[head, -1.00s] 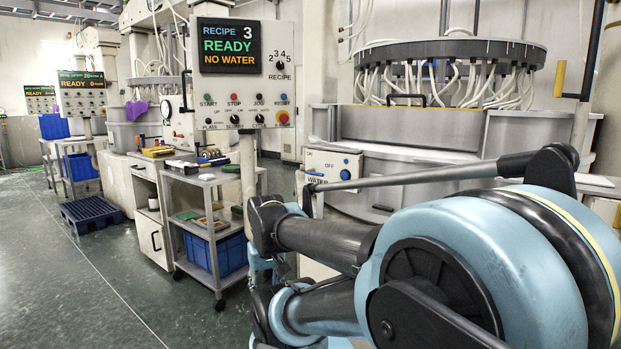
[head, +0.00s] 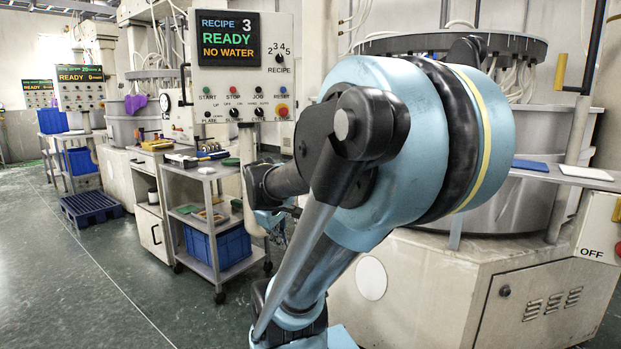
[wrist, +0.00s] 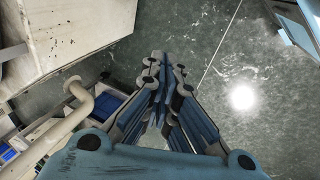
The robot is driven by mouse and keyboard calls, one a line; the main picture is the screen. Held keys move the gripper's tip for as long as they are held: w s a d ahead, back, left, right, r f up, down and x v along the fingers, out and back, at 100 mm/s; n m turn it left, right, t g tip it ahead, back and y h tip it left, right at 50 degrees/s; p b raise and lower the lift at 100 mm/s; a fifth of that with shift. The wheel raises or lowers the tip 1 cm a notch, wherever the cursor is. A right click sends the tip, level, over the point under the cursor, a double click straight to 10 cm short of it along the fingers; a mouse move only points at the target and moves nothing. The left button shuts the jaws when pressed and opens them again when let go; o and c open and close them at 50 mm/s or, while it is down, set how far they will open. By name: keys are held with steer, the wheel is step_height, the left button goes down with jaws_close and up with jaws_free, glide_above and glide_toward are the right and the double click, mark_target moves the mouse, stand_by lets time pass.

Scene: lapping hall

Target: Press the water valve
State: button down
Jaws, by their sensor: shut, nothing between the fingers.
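The water valve, a small box with a blue knob, is hidden behind my arm in the head view now; it showed there a second ago. The control panel (head: 243,85) at upper centre has a display (head: 228,40) reading "RECIPE 3 READY NO WATER". My gripper (wrist: 165,62) shows in the wrist view with its blue-padded fingers shut and empty. It hangs over the green floor, touching nothing that I can see.
A grey cart (head: 199,172) with a blue crate (head: 217,254) stands left of my arm. The round lapping machine (head: 545,125) is at right, with a box marked OFF (head: 600,232) at the right edge.

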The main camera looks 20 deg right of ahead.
steer(key=w+d+r+n+t+h, duration=0.1)
steer(key=w+d+r+n+h, duration=0.1)
steer(key=w+d+n, duration=0.4)
steer(key=w+d+r+n+t+h, duration=0.1)
steer(key=w+d+r+n, duration=0.3)
steer(key=w, duration=0.9)
steer(key=w+d+r+n+h, duration=0.3)
steer(key=w+d+n, duration=0.4)
steer(key=w, duration=0.3)
steer(key=shift+w+d+r+n+t+h, duration=0.2)
steer(key=shift+d+r+n+t+h, duration=0.15)
steer(key=shift+h, duration=0.25)
steer(key=x, duration=1)
steer(key=shift+w+d+r, duration=0.1)
steer(key=shift+d+r, duration=0.05)
steer(key=shift+r, duration=0.85)
steer(key=shift+w+d+r, duration=0.1)
steer(key=shift+d+r, duration=0.05)
steer(key=shift+r, duration=0.9)
